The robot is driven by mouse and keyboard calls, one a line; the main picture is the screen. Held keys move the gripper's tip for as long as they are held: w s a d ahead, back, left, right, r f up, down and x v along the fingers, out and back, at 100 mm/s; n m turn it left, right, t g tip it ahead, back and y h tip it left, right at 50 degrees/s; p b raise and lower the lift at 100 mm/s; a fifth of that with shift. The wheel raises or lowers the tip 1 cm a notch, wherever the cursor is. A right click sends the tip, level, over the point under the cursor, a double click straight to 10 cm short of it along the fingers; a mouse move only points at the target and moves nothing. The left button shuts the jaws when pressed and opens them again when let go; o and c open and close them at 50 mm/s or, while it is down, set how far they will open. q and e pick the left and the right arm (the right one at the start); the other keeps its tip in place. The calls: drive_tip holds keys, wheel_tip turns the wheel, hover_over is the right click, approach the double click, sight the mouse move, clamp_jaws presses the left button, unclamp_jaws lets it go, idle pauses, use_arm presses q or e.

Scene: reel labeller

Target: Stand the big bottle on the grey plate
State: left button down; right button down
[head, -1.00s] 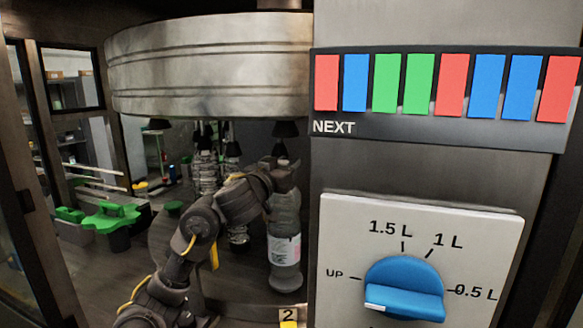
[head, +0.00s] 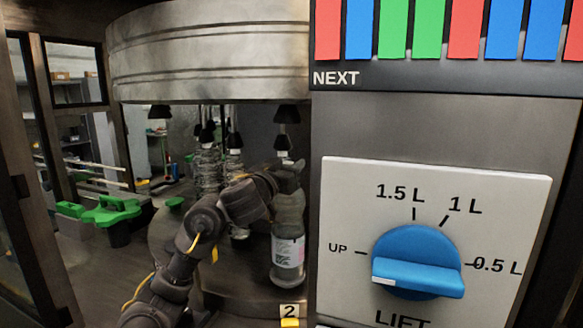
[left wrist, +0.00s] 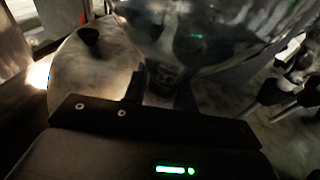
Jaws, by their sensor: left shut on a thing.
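The big bottle (head: 288,240) is clear, with a white label, and looks upright in the head view. My left gripper (head: 289,172) is shut on its upper part and hides some of the neck. The bottle's clear body also fills the top of the left wrist view (left wrist: 205,30), above the dark fingers (left wrist: 160,88). The bottle's base is over the dark round base of the machine, near the yellow tag "2". I cannot make out the grey plate clearly, nor whether the bottle touches it. My right gripper is not in view.
A black head (head: 287,125) hangs just above the bottle, under the big metal drum (head: 210,65). Other bottles (head: 208,170) stand behind my arm. The control panel with a blue dial (head: 418,262) stands close on the right of the bottle.

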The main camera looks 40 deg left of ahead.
use_arm(q)
drive_tip(key=shift+s+d+r, duration=0.1)
drive_tip(key=c, duration=1.1)
unclamp_jaws()
drive_tip(key=shift+s, duration=0.1)
drive_tip(key=shift+s, duration=0.1)
drive_tip(key=shift+s+d+p, duration=0.1)
drive_tip(key=shift+s+p, duration=0.25)
drive_tip(key=shift+p, duration=0.15)
drive_tip(key=shift+p+v, duration=3.55)
drive_tip(key=shift+v, duration=2)
